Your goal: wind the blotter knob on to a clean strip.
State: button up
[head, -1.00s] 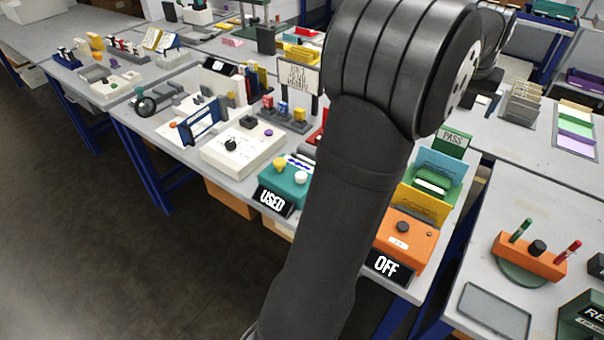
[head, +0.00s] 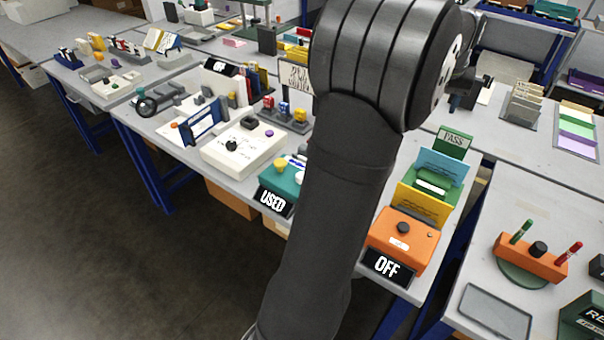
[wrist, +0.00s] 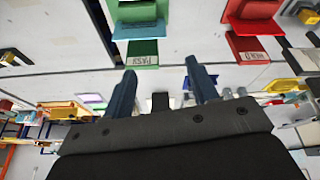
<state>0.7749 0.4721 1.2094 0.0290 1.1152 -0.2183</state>
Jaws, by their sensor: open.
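The teal box (head: 272,181), which looks like the blotter, stands at the front edge of the middle table with a black sign reading USED (head: 272,202). A yellow knob (head: 281,163) is on its top, and a white knob (head: 300,179) beside it is partly covered by my arm. The box's right side is hidden. My gripper (wrist: 162,85) is open in the wrist view, with nothing between its two blue-grey fingers. It is away from the teal box, and the head view mostly hides it behind my arm.
An orange box (head: 402,240) with an OFF sign (head: 387,266) stands right of my arm. A cream box (head: 243,147) is behind and left of the teal box. Green PASS (wrist: 143,52) and red (wrist: 247,48) signs show in the wrist view.

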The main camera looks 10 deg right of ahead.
jog(key=w+a+f+n+g+y, duration=0.1)
jog(key=w+a+f+n, duration=0.3)
jog(key=a, duration=0.7)
jog(key=w+a+f+n+g+y, duration=0.1)
jog(key=a+f+n, duration=0.1)
jog(key=a+n, duration=0.7)
jog(key=w+a+f+n+g+y, duration=0.1)
jog(key=w+a+f+n, duration=0.15)
jog(key=a, duration=0.95)
jog(key=shift+n, duration=0.35)
notch_tip(320, 180, down, 18)
jog(key=shift+s+a, duration=0.1)
jog(key=shift+s, duration=0.05)
jog(key=c, duration=1)
